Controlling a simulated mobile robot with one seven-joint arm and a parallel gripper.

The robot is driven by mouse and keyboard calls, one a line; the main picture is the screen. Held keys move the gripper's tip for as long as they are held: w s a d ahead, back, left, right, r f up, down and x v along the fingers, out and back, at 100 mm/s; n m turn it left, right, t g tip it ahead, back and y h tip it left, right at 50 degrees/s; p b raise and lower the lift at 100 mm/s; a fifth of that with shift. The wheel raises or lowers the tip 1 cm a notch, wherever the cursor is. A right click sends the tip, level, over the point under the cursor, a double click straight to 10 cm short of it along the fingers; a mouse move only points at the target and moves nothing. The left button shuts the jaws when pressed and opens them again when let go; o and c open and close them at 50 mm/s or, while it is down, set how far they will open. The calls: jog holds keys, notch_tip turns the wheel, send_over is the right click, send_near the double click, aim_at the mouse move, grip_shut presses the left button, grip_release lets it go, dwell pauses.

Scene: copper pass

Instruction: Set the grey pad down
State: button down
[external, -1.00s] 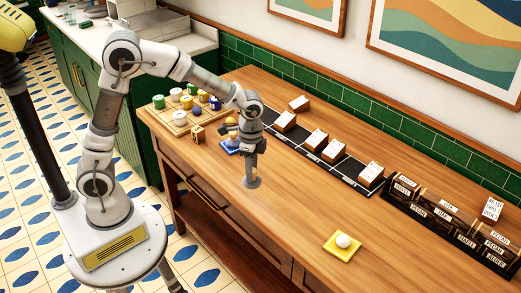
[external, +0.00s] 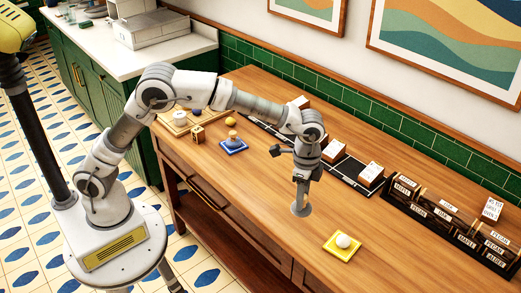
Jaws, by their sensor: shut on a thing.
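My gripper (external: 301,192) points down over the middle of the wooden counter in the external view. It is shut on the grey pad (external: 301,210), a small round grey disc at its lower end. The pad looks close to the counter top, but I cannot tell whether it touches it. The fingertips are small and hard to make out. A yellow square pad (external: 329,248) with a white ball (external: 343,241) on it lies to the right and nearer the front. A blue square pad (external: 241,151) with a small tan and blue object (external: 233,138) lies to the left.
Behind my gripper a black strip (external: 345,175) carries several card-topped boxes. Dark labelled bins (external: 440,215) stand at the right by the green tiles. A wooden block (external: 197,134), a yellow ball (external: 231,121) and a tray (external: 167,117) are at left. Counter around the pad is bare.

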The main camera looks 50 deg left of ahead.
jog(key=shift+w+d+f, duration=0.1)
jog(key=shift+w+d, duration=0.05)
jog(key=shift+d, duration=0.1)
jog(key=w+a+f, duration=0.1)
jog(key=w+f, duration=0.1)
jog(key=w, duration=0.1)
jog(key=w+a+f, duration=0.2)
jog(key=w, duration=0.1)
jog(key=w+a+f, duration=0.2)
jog(key=w, duration=0.2)
jog(key=shift+f, duration=2.4)
jog(key=shift+f, duration=0.25)
jog(key=c, duration=0.5)
grip_release()
jog(key=shift+r, duration=0.1)
